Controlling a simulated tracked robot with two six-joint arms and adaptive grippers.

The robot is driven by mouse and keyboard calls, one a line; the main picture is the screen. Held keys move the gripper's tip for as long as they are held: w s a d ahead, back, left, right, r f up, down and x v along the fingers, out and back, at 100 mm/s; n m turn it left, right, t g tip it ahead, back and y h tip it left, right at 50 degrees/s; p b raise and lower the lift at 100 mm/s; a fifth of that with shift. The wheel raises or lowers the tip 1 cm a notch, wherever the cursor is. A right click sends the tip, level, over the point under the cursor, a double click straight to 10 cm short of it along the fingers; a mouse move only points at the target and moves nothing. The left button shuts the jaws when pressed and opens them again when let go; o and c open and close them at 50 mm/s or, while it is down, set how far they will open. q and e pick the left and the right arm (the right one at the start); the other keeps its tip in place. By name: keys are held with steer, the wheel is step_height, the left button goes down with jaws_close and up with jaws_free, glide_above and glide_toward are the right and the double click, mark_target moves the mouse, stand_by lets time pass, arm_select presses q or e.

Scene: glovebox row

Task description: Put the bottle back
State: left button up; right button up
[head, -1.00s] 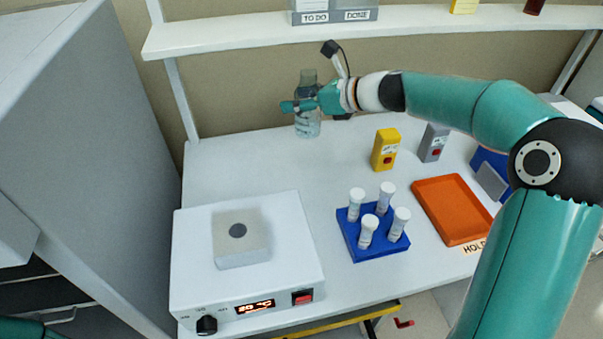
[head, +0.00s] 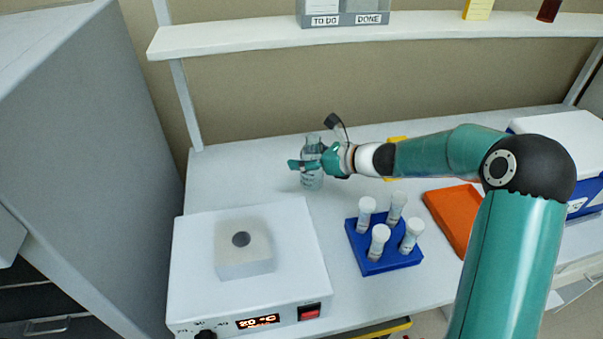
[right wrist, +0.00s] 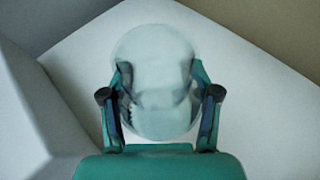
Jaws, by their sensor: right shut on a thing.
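The bottle (head: 312,181) is clear and pale, and stands upright at the back left of the bench, behind the white heater. My right gripper (head: 307,164) is shut around its upper part, reaching in from the right. The fingers hide part of the bottle. I cannot tell whether its base touches the bench. In the right wrist view the bottle (right wrist: 155,50) shows as a pale round shape between the two fingers of my right gripper (right wrist: 160,85). My left gripper is not in view.
The white heater (head: 195,265) with a red-lit display carries a pale block (head: 245,262). A blue rack (head: 398,262) holds several capped tubes. An orange tray (head: 447,212) lies right, partly behind my arm. A shelf (head: 240,38) runs above. Bench around the bottle is clear.

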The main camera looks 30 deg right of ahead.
steer(key=shift+f, duration=2.2)
steer(key=o, duration=1.5)
steer(key=b+v, duration=0.1)
steer(key=v, duration=1.1)
steer(key=shift+s, duration=0.1)
